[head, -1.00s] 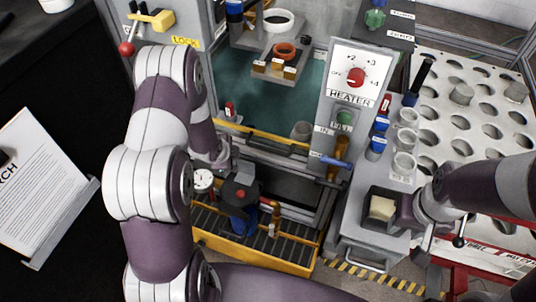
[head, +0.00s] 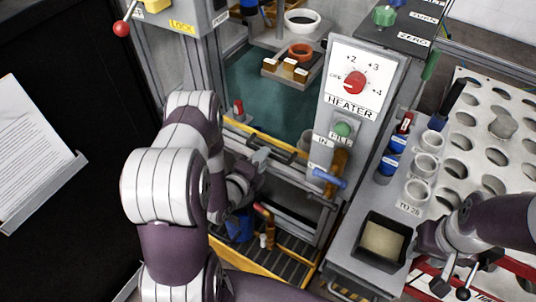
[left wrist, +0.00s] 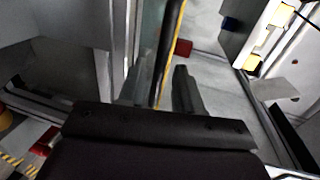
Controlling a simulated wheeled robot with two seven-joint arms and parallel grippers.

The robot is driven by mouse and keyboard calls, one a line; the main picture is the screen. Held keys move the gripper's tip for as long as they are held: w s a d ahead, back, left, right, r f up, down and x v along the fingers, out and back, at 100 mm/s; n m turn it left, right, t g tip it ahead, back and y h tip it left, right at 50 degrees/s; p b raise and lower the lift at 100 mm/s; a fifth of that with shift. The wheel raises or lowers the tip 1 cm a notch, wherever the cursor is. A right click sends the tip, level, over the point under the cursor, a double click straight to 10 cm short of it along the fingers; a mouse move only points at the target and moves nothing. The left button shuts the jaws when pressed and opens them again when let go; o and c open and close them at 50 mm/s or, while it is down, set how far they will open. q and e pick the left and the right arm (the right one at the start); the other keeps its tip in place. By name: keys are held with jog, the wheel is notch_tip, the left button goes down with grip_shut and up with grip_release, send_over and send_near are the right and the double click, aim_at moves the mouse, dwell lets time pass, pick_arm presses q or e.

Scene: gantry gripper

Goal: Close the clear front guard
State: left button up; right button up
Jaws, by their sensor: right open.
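The clear front guard shows as a yellow-edged bar (head: 247,130) low across the front of the machine's opening; the opening above it is uncovered. Its clear panel is hard to make out. My left gripper (head: 262,160) is at this edge, at the middle of the front. In the left wrist view its two fingers (left wrist: 160,92) stand apart, with the yellow edge (left wrist: 169,45) running up beyond the gap between them. I cannot tell whether they touch the guard. My right gripper (head: 452,284) is open and empty, right of a black bin.
The heater panel (head: 358,82) with a blue lever (head: 329,179) stands right of the opening. Inside, a shelf holds an orange ring (head: 300,51). The black bin (head: 372,266) and white cups are on the right-hand counter, beside a perforated rack (head: 490,125).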

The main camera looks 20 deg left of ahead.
pick_arm(q)
jog(key=shift+x, duration=1.6)
grip_shut()
notch_tip(320, 180, up, 32)
jog(key=p, duration=2.2)
jog(key=shift+r+p, duration=0.25)
jog(key=shift+p, duration=0.05)
jog(key=shift+w+r, duration=0.1)
jog(key=shift+w, duration=0.05)
grip_release()
